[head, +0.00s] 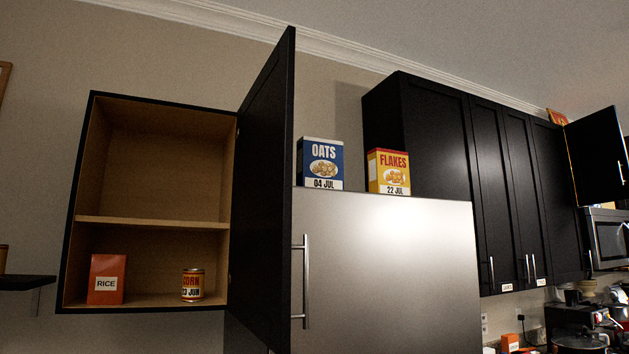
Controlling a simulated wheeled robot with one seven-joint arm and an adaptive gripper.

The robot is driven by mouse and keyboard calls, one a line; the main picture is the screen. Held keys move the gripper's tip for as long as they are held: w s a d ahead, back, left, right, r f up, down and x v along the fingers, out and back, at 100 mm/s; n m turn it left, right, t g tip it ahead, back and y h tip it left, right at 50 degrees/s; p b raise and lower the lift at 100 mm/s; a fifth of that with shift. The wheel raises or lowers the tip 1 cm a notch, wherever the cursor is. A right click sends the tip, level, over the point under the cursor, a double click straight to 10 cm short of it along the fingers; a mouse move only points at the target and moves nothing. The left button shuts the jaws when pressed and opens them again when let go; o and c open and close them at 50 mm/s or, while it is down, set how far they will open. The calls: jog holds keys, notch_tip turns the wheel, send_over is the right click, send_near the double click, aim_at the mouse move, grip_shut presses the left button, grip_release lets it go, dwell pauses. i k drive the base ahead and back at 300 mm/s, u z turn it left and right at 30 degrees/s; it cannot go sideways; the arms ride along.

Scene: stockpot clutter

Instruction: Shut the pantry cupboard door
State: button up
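A dark cupboard (150,222) with a wood-coloured inside hangs on the wall at the left of the head view and stands open. Its dark door (264,190) is hinged on the right side and swung far out towards me, seen nearly edge-on. A metal bar handle (306,282) shows at the door's right edge and seems to stick out from its outer face. Inside, on the bottom, stand an orange-red rice box (106,279) and a corn can (193,285); the upper shelf is empty. No label naming this cupboard the pantry is visible. My gripper is not in view.
A steel fridge (400,260) stands right behind the door, with an oats box (321,164) and a flakes box (388,172) on top. Dark cabinets (440,160) follow; another door (598,155) stands open above the microwave (608,238). A small shelf (25,283) is at far left.

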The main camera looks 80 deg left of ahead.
aim_at(259, 274)
jog(key=i, duration=1.85)
jog(key=u, duration=3.95)
